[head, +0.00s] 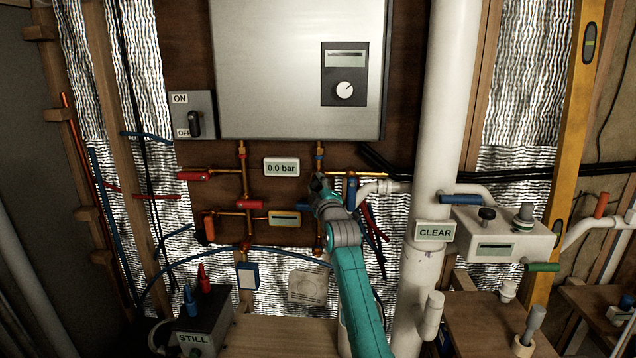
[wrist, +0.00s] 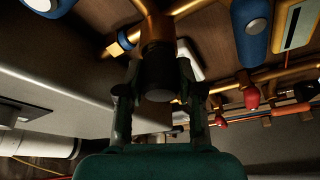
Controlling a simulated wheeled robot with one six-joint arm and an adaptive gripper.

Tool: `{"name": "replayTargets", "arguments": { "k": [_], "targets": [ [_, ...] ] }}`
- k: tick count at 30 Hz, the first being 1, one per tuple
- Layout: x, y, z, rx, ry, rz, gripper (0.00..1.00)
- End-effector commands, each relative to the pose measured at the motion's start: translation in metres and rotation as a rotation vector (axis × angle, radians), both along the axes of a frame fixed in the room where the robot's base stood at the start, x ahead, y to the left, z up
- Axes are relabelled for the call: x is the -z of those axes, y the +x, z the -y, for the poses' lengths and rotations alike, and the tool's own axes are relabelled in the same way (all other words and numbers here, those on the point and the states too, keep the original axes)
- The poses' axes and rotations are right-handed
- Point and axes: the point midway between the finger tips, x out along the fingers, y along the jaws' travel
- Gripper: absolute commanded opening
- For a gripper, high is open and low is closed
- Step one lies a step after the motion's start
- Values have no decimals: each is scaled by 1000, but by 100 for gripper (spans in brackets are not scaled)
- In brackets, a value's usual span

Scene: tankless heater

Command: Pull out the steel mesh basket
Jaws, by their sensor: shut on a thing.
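My gripper (head: 319,184) is up at the copper pipes below the steel heater cabinet, and my arm hides part of the pipework there. In the wrist view its two dark fingers (wrist: 158,98) are closed on either side of a dark cylindrical piece (wrist: 157,76). That piece is in line with a copper-coloured fitting (wrist: 153,27), and I cannot tell whether they are joined. No steel mesh shows in either view, so I cannot tell whether the held piece belongs to the basket.
The heater cabinet (head: 270,70) is just above my gripper. A gauge reads 0.0 bar (head: 281,167) to its left. Red valve handles (head: 193,176), a blue handle (head: 351,193) and a white pipe (head: 445,120) are nearby. A grey box marked STILL (head: 205,322) stands below left.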

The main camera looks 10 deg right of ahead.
Motion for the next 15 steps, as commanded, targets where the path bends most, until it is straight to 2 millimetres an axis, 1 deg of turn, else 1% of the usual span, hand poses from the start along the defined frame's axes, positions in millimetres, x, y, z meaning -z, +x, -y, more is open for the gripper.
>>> {"name": "replayTargets", "arguments": {
  "k": [15],
  "targets": [
    [0,-9,-2,0,0,0,0]
  ]
}}
